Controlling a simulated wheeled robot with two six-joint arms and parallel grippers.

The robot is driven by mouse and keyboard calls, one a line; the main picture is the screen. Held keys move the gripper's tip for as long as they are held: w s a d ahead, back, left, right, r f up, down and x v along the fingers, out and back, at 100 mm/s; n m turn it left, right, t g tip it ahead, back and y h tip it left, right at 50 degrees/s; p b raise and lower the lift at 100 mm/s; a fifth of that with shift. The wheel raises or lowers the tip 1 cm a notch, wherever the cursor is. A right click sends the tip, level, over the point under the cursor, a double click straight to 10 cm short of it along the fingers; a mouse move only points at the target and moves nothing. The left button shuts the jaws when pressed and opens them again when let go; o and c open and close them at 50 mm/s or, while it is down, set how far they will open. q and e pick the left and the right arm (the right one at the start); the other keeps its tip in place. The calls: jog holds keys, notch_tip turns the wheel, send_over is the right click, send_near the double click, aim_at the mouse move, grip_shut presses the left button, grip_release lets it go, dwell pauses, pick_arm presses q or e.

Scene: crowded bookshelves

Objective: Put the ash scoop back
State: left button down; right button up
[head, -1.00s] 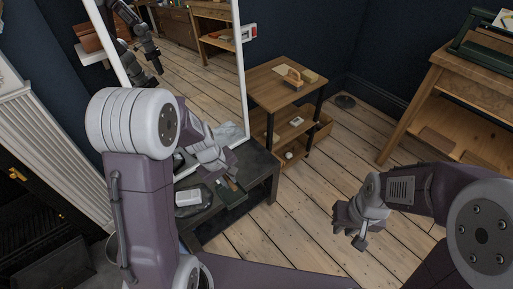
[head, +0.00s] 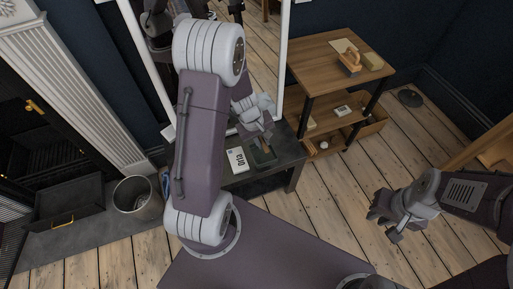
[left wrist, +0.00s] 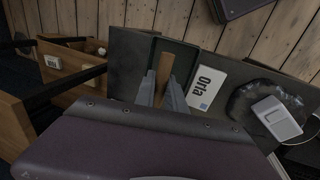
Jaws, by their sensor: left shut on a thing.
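The ash scoop shows as a dark shallow pan (left wrist: 188,58) with a wooden handle (left wrist: 165,68) in the left wrist view. My left gripper (left wrist: 163,92) is shut on the handle. In the head view the scoop (head: 263,155) is at the low dark table (head: 288,150), under my left gripper (head: 266,132). I cannot tell whether the pan touches the tabletop. My right gripper (head: 386,218) hangs over the bare floor, empty, with its fingers apart.
A white book (head: 237,160) lies beside the scoop. A dark dish (left wrist: 245,98) with a pale box (left wrist: 277,118) is further along the table. A metal bucket (head: 138,199) stands by the fireplace and an open black drawer (head: 68,205). A wooden shelf unit (head: 330,90) stands behind right.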

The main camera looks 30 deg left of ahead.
pick_arm(q)
jog(key=shift+w+a+f+b, duration=0.35)
jog(key=shift+a+f+b, duration=0.3)
jog(key=shift+f, duration=0.5)
jog(key=shift+w+a+f+b, duration=0.35)
jog(key=shift+a+f+b, duration=0.25)
jog(key=shift+f, duration=0.6)
jog(key=shift+w+a+f+b, duration=0.35)
jog(key=shift+a+f+b, duration=0.25)
jog(key=shift+f, duration=0.55)
jog(key=c, duration=1.4)
grip_release()
jog(key=shift+a+r, duration=0.1)
